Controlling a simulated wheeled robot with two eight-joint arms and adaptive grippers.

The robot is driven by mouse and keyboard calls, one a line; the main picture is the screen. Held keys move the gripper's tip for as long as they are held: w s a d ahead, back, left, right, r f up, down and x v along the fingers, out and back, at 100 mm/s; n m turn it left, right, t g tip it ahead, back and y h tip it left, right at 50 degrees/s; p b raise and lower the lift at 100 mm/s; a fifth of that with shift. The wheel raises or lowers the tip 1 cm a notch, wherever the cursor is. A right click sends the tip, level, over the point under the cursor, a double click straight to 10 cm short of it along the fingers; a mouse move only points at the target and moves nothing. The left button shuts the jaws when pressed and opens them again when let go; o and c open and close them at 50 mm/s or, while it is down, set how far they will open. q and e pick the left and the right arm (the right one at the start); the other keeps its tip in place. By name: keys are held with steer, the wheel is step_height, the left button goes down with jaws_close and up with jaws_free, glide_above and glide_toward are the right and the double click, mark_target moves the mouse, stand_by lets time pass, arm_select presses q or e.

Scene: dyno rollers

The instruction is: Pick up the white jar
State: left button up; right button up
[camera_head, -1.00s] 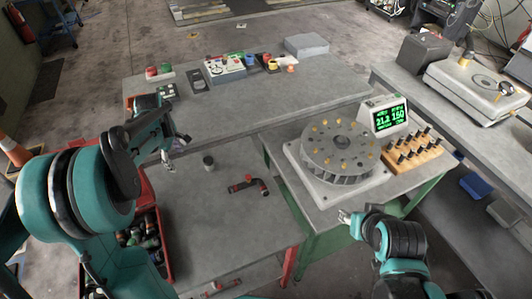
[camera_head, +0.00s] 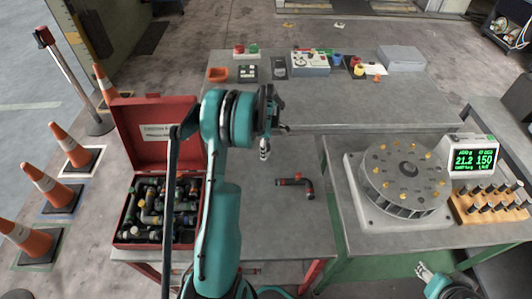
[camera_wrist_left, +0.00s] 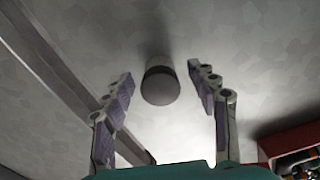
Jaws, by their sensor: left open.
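In the head view my left gripper (camera_head: 265,148) points down over the grey table (camera_head: 228,238), left of the pipe piece.
A red-and-black elbow pipe (camera_head: 300,183) lies right of my left gripper. An open red toolbox (camera_head: 150,150) full of fittings stands at left. The rotor machine (camera_head: 365,218), display (camera_head: 470,157) and wooden peg rack (camera_head: 460,208) are at right. Control boxes (camera_head: 310,63) line the back.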

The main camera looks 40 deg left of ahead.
arm_select(q)
steer(key=shift+f, duration=0.35)
steer(key=shift+r, duration=0.1)
steer(key=shift+c, duration=0.2)
steer(key=c, duration=1.2)
steer(key=shift+c, duration=0.2)
